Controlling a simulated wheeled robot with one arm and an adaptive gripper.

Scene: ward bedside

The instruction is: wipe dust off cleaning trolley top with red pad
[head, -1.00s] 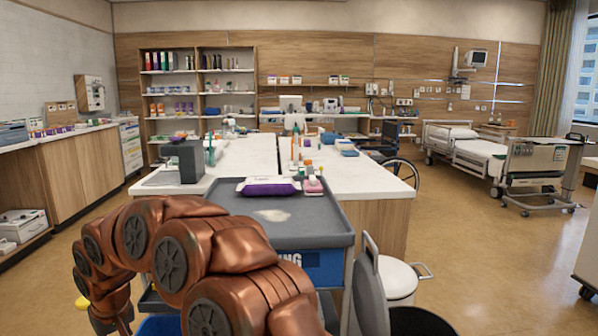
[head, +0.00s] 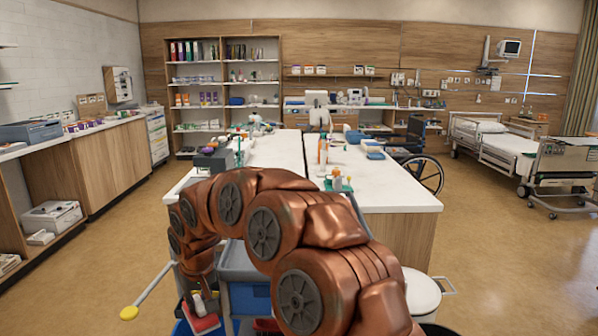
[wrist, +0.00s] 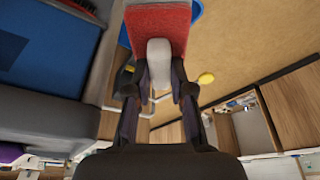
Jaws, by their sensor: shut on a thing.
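My gripper (wrist: 158,88) is shut on the pale grey handle of the red pad (wrist: 172,18); a dark finger sits on each side of the handle. In the head view, the red pad (head: 203,325) hangs low at the left of the cleaning trolley, near the picture's bottom edge. The trolley's grey top (wrist: 60,112) shows edge-on in the wrist view, beside the gripper, with its blue side panel (wrist: 50,40). In the head view my arm covers most of the trolley (head: 248,298). The dust patch is hidden now.
A yellow-ended handle (head: 129,313) sticks out left of the trolley. A blue bucket (wrist: 193,12) is by the pad. A white counter (head: 390,190) with items stands behind the trolley, and a white round-topped bin (head: 420,292) to its right. Open floor lies at left.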

